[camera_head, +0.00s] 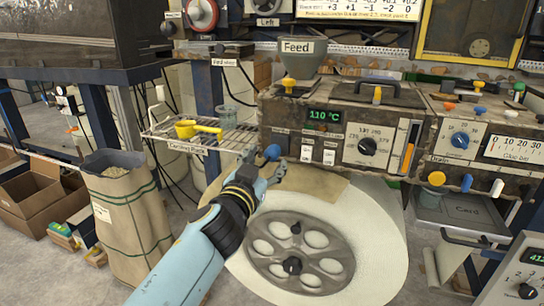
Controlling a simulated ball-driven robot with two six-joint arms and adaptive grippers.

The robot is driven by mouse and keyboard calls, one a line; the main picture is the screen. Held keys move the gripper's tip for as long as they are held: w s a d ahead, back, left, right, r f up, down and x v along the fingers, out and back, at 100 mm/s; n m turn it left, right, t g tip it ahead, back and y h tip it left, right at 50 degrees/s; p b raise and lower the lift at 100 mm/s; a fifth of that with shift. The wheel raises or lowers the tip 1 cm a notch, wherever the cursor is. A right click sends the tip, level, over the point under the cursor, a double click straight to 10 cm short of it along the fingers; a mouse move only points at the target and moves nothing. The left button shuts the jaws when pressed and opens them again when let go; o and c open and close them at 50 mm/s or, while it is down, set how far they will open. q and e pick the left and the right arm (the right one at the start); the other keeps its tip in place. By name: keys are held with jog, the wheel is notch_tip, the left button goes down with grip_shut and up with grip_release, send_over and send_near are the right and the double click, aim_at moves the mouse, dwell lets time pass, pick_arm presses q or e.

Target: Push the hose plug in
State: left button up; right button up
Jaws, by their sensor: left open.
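My left gripper (265,162) is open at the front of the feed machine (335,118), with its fingers pointing at the machine. A round blue knob (272,152) shows between or just behind its fingertips; I cannot tell whether they touch it. No part is clearly recognisable as the hose plug, and the gripper hides some of the machine's lower left front. My right gripper is not in view.
A large pale roll with a grey spoked hub (300,254) stands below the machine. A wire shelf (165,132) with a yellow scoop (197,129) is left of the gripper. A filled sack (127,215) stands on the floor at left. The glue unit (470,140) is at right.

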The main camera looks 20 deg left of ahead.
aim_at(270, 156)
pick_arm(q)
jog(key=w, duration=0.4)
jog(key=shift+w+b, duration=0.1)
jog(key=shift+b, duration=0.3)
grip_shut()
